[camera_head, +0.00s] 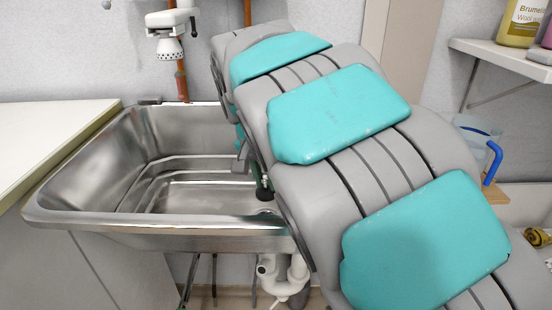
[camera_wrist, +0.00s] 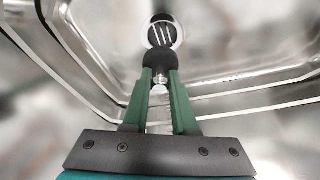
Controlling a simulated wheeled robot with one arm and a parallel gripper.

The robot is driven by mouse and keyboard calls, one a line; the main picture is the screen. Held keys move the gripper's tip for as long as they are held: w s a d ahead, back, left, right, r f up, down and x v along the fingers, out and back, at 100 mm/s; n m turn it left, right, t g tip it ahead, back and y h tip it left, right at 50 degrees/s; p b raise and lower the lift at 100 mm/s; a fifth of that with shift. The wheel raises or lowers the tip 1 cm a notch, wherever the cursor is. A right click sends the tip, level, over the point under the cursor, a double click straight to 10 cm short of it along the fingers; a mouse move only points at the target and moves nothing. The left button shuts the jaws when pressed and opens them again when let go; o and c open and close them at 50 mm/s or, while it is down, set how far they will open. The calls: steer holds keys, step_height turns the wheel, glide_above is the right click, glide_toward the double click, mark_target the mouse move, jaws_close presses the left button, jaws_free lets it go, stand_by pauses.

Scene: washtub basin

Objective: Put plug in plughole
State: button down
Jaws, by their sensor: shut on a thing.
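The plug (camera_wrist: 161,60) is a black rubber piece with a shiny metal stem, held between the green fingers of my gripper (camera_wrist: 160,80). The plughole (camera_wrist: 165,30) is a round metal drain with dark slots, just beyond the plug in the wrist view. The plug overlaps its near edge there, and I cannot tell whether they touch. In the head view, the plug (camera_head: 264,193) shows small and dark inside the basin (camera_head: 100,222), beside my arm. My arm hides most of my gripper and the basin's right side in that view.
The steel basin has raised walls and ridges around its floor. A tap (camera_head: 170,45) hangs over the back edge. A pale counter (camera_head: 50,140) adjoins it at left. At right are a shelf (camera_head: 500,55) with bottles and a clear jug (camera_head: 478,140) with a blue handle.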

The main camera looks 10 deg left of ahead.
mark_target(266, 201)
steer(key=shift+f, duration=0.2)
steer(key=shift+f, duration=0.15)
steer(key=shift+f+b, duration=1.45)
steer(key=shift+f, duration=1.3)
steer(key=shift+f+b, duration=0.75)
steer(key=shift+f, duration=0.35)
stand_by(0.3)
steer(key=c, duration=0.6)
jaws_free()
steer(key=shift+a+r, duration=0.1)
steer(key=shift+r, duration=0.05)
steer(key=v, duration=0.7)
steer(key=shift+s+r, duration=0.15)
steer(key=shift+r, duration=0.1)
